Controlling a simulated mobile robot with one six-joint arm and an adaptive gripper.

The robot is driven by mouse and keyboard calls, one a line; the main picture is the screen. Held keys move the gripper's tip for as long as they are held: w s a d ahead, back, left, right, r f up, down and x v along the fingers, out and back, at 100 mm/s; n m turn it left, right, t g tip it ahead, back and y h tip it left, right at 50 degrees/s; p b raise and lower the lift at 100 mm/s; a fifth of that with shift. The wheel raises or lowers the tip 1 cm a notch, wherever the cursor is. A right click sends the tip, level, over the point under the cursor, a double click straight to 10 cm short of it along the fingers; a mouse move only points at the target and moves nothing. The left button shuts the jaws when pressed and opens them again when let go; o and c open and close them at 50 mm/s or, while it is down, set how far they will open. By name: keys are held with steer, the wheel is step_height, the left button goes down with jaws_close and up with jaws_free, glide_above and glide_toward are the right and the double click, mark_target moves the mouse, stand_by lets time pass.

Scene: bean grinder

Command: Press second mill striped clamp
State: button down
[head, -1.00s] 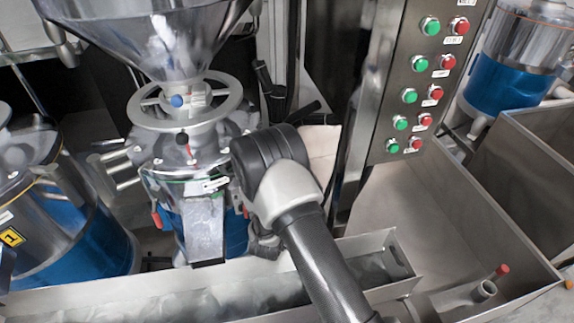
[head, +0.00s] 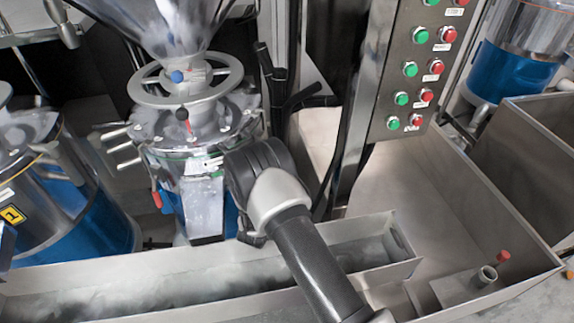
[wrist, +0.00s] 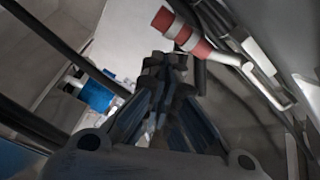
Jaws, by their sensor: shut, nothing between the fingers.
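The second mill (head: 178,130) stands in the middle of the head view, with a handwheel, a steel body, a blue lower part and a spout. A red-and-white striped clamp handle (wrist: 182,32) shows at the top of the wrist view, on a bent metal rod. My gripper (wrist: 165,66) is shut and empty, its tips just below and left of the striped handle in the picture. I cannot tell whether they touch. In the head view my arm covers the mill's right side, and the striped clamp and my fingertips are not clearly seen. A red-tipped lever (head: 156,198) shows at the mill's left side.
A steel trough (head: 400,240) runs in front of the mill. A button panel (head: 408,70) on a post stands to the right. The first mill (head: 85,230) is at the left, close by. A wide steel bin (head: 470,200) lies at the right.

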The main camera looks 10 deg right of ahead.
steer(key=shift+w+a+f, duration=0.25)
steer(key=shift+a+f, duration=0.2)
stand_by(0.6)
